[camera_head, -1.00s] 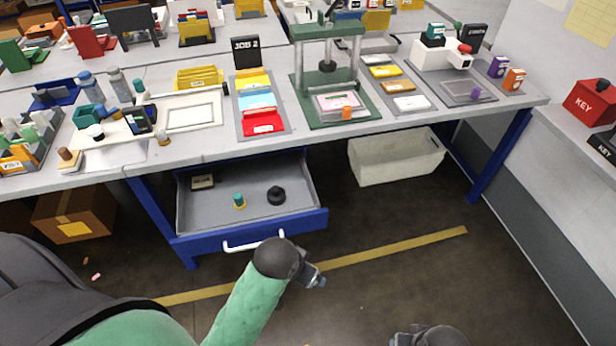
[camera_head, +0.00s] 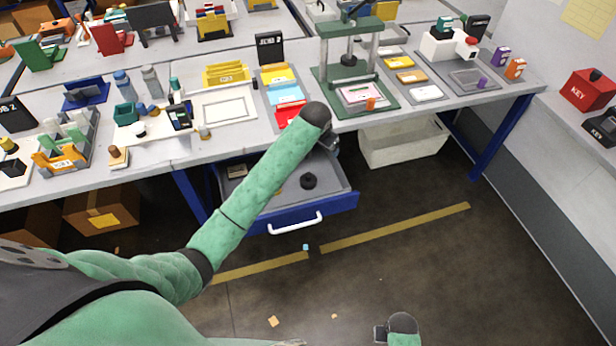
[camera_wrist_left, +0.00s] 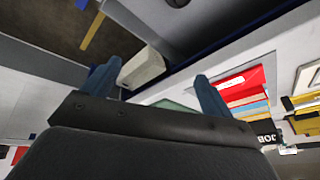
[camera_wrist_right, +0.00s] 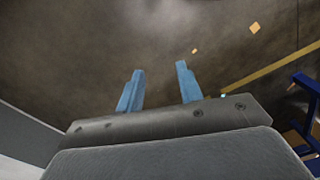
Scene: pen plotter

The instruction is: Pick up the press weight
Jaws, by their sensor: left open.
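The press weight appears to be the black round piece with a knob (camera_head: 308,181), lying in the open drawer (camera_head: 338,198). A dark round shape (camera_wrist_left: 178,3) at the top edge of the left wrist view may be the same piece. My left gripper (camera_head: 331,142) is above the drawer's back right part, close to the table's front edge and apart from the black piece. In the left wrist view its two blue fingers (camera_wrist_left: 155,82) are spread with nothing between them. My right gripper (camera_head: 381,333) is low over the floor, its fingers (camera_wrist_right: 158,78) apart and empty.
The table edge overhangs the drawer. The green press (camera_head: 385,104) stands on the table above, and a white bin (camera_head: 400,148) sits under the table to the right. A small labelled box (camera_head: 236,171) lies at the drawer's left. The floor in front is clear except for small scraps.

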